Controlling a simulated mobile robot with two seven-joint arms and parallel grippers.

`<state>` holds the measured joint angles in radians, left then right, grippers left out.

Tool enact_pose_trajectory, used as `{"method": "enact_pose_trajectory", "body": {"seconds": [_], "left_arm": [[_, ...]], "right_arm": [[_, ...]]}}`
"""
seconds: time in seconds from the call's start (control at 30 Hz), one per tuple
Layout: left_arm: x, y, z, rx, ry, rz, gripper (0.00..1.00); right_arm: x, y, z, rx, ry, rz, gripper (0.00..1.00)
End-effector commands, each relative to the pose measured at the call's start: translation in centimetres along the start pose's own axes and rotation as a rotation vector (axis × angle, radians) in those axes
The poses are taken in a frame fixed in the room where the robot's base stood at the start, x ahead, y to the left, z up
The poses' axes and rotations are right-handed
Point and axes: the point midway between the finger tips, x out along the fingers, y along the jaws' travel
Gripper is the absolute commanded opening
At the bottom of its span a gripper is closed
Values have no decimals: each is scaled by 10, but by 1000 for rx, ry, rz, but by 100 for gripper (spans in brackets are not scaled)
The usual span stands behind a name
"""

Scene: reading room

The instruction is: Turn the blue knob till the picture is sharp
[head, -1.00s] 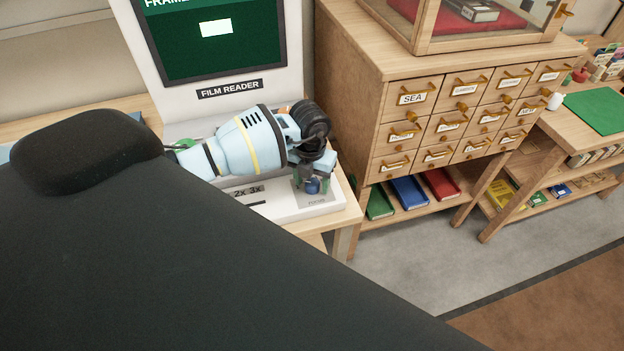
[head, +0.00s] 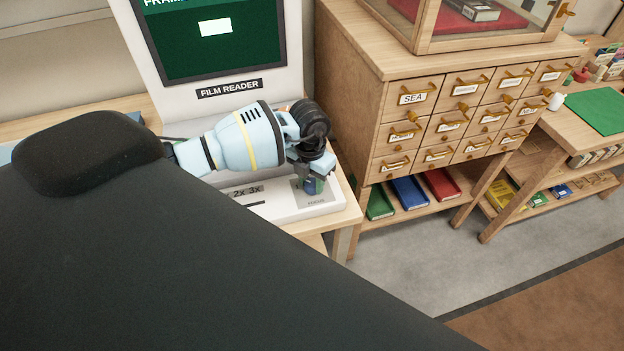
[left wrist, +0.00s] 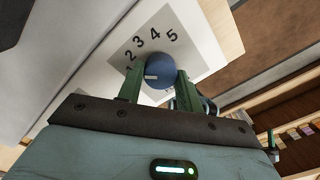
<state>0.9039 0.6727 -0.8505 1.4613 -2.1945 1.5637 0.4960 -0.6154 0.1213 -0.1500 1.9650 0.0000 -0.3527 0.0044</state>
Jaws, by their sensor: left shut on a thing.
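The blue knob (left wrist: 161,70) stands on the film reader's pale plate, beside printed numbers 1 to 5. Its white mark points to the left in the left wrist view. My left gripper (left wrist: 155,88) has its green fingers on either side of the knob, shut on it. In the head view the left gripper (head: 309,184) covers most of the knob. The film reader (head: 290,60) has a dark green screen (head: 180,45) with a bright pale rectangle; its top is cut off. I cannot tell how sharp the picture is. My right gripper is not in view.
A wooden drawer cabinet (head: 350,90) with a glass case on top stands close to the right of the reader. The grey floor (head: 430,260) in front is clear.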

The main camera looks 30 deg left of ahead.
Motion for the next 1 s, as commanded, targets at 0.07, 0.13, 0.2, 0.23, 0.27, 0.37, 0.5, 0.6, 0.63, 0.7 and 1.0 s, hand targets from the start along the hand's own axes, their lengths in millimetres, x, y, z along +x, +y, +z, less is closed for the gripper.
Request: {"method": "enact_pose_trajectory", "body": {"seconds": [0.07, 0.13, 0.2, 0.23, 0.27, 0.37, 0.5, 0.6, 0.63, 0.7, 1.0], "left_arm": [[0, 0, 0, 56, 2, 0, 13], [0, 0, 0, 101, 3, 0, 13], [0, 1, 0, 144, 4, 1, 13], [0, 1, 0, 162, 4, 1, 13], [0, 1, 0, 177, 4, 0, 13], [0, 0, 0, 224, 5, -1, 13], [0, 0, 0, 268, 6, 0, 13], [0, 0, 1, 285, 5, -1, 13], [0, 0, 1, 289, 5, -1, 13], [-1, 0, 1, 293, 5, -1, 13], [-1, 0, 1, 294, 5, -1, 13]], "right_arm": [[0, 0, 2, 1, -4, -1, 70], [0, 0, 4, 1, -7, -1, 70], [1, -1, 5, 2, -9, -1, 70], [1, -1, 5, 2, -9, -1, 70], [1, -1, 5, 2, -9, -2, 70], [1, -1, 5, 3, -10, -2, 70], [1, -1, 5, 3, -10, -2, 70], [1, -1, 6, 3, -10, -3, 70], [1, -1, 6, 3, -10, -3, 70], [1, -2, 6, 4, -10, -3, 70], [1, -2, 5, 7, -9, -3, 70]]}}
